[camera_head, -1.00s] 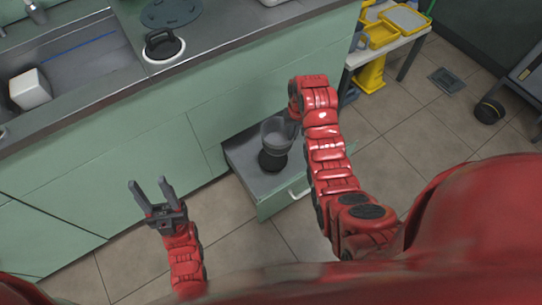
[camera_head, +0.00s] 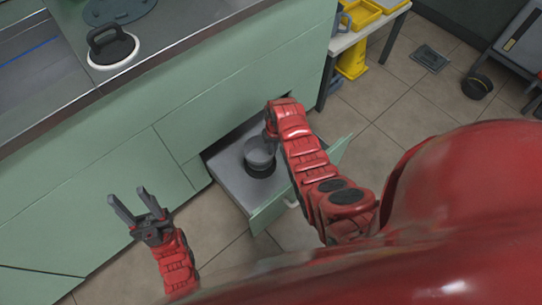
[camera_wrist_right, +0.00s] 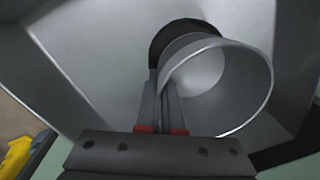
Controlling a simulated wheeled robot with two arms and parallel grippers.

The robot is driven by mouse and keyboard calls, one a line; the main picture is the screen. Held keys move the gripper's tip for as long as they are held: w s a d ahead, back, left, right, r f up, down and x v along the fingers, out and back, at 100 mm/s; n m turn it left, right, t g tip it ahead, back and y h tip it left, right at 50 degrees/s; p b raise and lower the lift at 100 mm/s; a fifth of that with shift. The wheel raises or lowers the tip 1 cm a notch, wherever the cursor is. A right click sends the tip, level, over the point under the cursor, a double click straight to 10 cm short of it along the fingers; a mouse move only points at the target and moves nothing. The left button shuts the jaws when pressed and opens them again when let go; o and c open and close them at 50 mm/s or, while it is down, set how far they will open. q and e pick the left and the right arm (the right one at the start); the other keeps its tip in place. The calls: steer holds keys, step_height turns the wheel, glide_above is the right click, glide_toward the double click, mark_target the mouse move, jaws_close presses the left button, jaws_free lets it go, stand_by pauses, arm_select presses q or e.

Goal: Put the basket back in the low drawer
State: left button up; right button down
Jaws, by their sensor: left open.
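The grey round basket (camera_head: 260,152) is inside the open low drawer (camera_head: 227,171), with its open mouth up. In the right wrist view the basket (camera_wrist_right: 225,85) appears large, with its rim at my fingertips. My right gripper (camera_wrist_right: 161,88) is closed down to a narrow gap, with the basket's wall between its fingers. In the head view my arm hides those fingers. A dark round patch (camera_head: 260,172) lies just below the basket; I cannot tell whether it is a base or a shadow. My left gripper (camera_head: 139,208) is open and empty, left of the drawer.
The green cabinet front (camera_head: 110,185) and counter edge (camera_head: 150,72) rise behind the drawer. A black-handled lid (camera_head: 110,46) sits on the counter. A side table with yellow trays (camera_head: 362,14) stands at the back right. The tiled floor (camera_head: 222,232) before the drawer is clear.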

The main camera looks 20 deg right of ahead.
steer(key=shift+w+f+b, duration=0.1)
steer(key=shift+f+b, duration=0.55)
steer(key=shift+f, duration=1.3)
steer(key=c, duration=1.5)
jaws_free()
steer(key=shift+f, duration=0.2)
steer(key=o, duration=0.4)
steer(key=shift+r, duration=0.5)
steer(key=r+p, duration=0.1)
steer(key=r, duration=0.2)
steer(key=r+p, duration=0.1)
steer(key=r, duration=0.3)
steer(key=r+p, duration=0.1)
steer(key=r, duration=0.3)
steer(key=shift+d+r, duration=0.2)
steer(key=shift+d, duration=0.2)
